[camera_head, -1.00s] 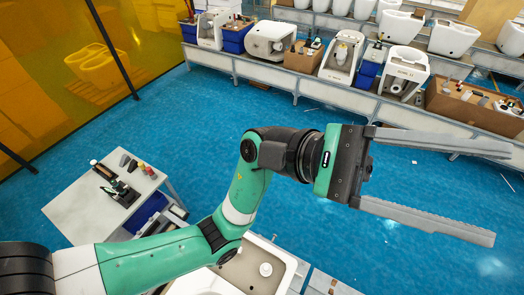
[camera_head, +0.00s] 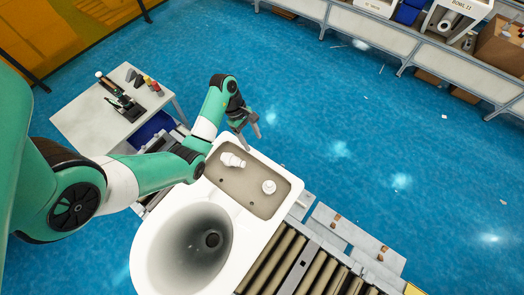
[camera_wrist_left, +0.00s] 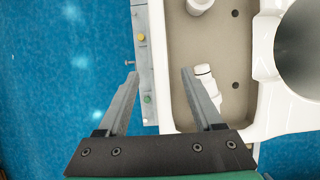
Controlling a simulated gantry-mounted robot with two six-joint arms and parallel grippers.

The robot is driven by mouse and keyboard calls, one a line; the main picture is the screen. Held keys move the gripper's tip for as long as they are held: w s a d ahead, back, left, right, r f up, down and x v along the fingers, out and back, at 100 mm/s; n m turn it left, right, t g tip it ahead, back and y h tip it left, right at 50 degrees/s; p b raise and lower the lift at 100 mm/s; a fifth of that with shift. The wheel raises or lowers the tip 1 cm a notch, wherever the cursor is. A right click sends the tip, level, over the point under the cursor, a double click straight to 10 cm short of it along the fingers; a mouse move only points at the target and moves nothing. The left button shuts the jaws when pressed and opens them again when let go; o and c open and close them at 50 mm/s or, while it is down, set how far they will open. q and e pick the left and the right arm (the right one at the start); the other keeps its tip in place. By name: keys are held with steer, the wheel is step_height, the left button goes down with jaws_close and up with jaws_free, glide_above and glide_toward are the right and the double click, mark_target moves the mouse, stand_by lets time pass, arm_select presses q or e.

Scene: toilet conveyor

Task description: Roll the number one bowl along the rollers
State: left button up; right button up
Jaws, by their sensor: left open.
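A white toilet bowl (camera_head: 246,216) with an open tank at its back sits at the lower middle of the head view, at the left end of the rollers (camera_head: 290,262). No number shows on it. My left gripper (camera_head: 252,133) is beyond the tank's far left corner, pointing down and away. In the left wrist view its jaws (camera_wrist_left: 160,72) are open and empty. The bowl's tank rim (camera_wrist_left: 165,90) appears between the fingers, with the right finger over the tank's inside. I cannot tell whether they touch. My right gripper is out of view.
Grey panels (camera_head: 350,238) border the rollers. A long bench (camera_head: 350,22) with more bowls runs along the back.

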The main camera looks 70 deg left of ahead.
mark_target(261, 156)
arm_select(q)
steer(key=b+x, duration=0.3)
steer(key=x, duration=0.8)
jaws_close()
stand_by(1.0)
